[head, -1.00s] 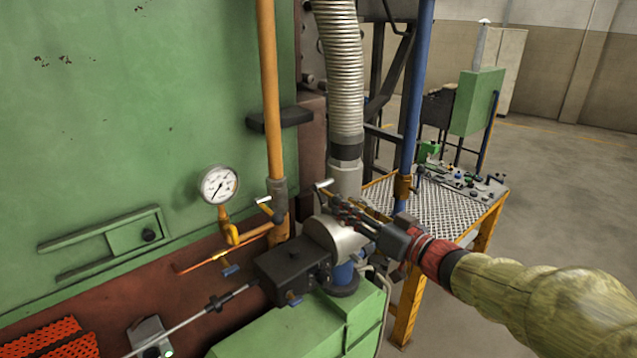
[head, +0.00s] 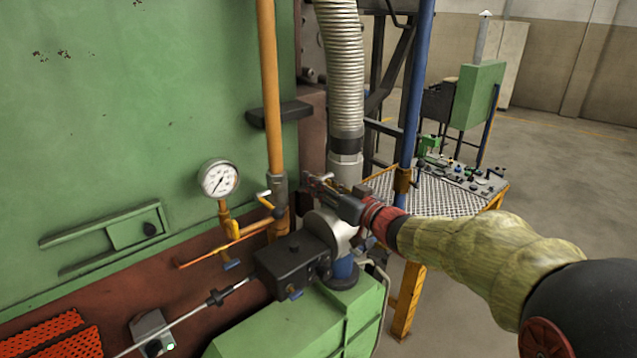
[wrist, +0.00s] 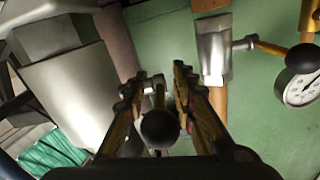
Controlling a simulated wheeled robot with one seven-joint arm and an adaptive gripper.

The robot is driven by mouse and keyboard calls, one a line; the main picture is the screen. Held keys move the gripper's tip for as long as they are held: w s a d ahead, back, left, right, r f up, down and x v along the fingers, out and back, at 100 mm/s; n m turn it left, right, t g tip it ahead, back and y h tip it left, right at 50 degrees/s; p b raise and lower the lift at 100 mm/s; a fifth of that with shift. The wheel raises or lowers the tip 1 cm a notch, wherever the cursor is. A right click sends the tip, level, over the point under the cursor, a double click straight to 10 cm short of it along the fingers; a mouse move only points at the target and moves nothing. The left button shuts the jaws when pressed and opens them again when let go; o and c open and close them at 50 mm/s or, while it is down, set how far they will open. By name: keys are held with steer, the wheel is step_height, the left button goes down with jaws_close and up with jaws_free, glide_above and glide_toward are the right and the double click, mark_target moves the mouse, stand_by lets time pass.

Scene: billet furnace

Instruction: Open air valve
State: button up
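The air valve's lever shows in the wrist view as a short metal stem with a round black knob (wrist: 158,130). It stands beside the large silver air duct (wrist: 70,95), which in the head view is the ribbed hose (head: 340,75) with its grey lower pipe. My gripper (wrist: 158,80) is open, with one finger on each side of the stem and knob. Whether a finger touches the lever cannot be told. In the head view my gripper (head: 318,186) is in front of the pipe below the hose and hides most of the lever.
A second valve (head: 279,190) on the yellow pipe is close to the left of my gripper; its orange lever (wrist: 268,47) shows in the wrist view. A pressure gauge (head: 220,179) is further left. A black box (head: 290,262) lies below. A mesh-topped table (head: 425,200) stands behind right.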

steer(key=shift+c, duration=0.6)
jaws_close()
